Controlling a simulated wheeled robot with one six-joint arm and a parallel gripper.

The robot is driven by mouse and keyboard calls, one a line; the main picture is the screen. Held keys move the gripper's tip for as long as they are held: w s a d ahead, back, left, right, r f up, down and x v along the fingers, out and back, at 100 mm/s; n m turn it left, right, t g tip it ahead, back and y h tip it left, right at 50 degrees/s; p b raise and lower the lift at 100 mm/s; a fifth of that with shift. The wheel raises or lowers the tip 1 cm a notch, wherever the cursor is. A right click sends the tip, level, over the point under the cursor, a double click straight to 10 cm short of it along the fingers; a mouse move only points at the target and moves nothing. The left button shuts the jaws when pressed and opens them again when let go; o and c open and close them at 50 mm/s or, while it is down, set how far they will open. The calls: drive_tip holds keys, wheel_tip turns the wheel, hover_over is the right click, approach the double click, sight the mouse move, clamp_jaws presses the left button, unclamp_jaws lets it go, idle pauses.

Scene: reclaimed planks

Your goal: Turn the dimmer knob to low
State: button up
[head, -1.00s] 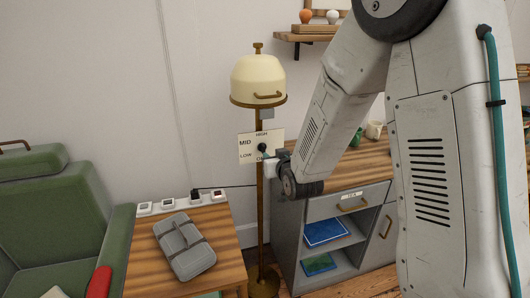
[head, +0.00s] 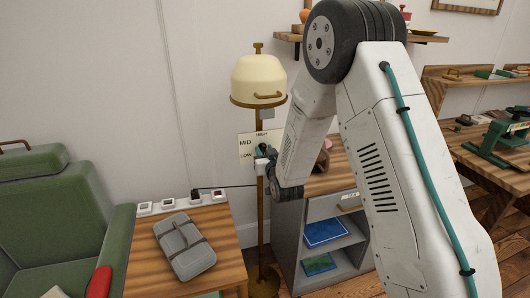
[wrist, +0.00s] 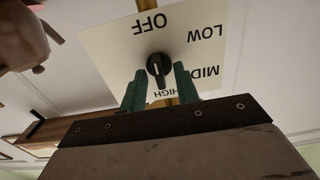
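The dimmer knob (wrist: 160,70) is black with a pale mark and sits on a cream panel (wrist: 105,52) labelled OFF, LOW, MID and HIGH, upside down in the wrist view. Its long axis lies roughly along the OFF–HIGH line; I cannot tell surely which end points. My gripper (wrist: 160,80) has two teal fingers, one on each side of the knob, with gaps between them and it. In the head view my gripper (head: 262,151) is at the panel (head: 245,146), hiding the knob and the panel's right part.
The panel is on the brass pole of a floor lamp (head: 257,80) with a cream shade. A wooden side table (head: 148,262) with a grey case (head: 183,246) stands at left, beside a green armchair (head: 45,215). A grey cabinet (head: 291,235) stands close on the right.

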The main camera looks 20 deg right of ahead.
drive_tip(key=shift+c, duration=0.3)
clamp_jaws()
drive_tip(key=shift+m, duration=0.4)
drive_tip(key=m, duration=1)
drive_tip(key=shift+d+f+m, duration=0.15)
drive_tip(key=shift+m, duration=0.25)
drive_tip(key=shift+o, duration=0.3)
unclamp_jaws()
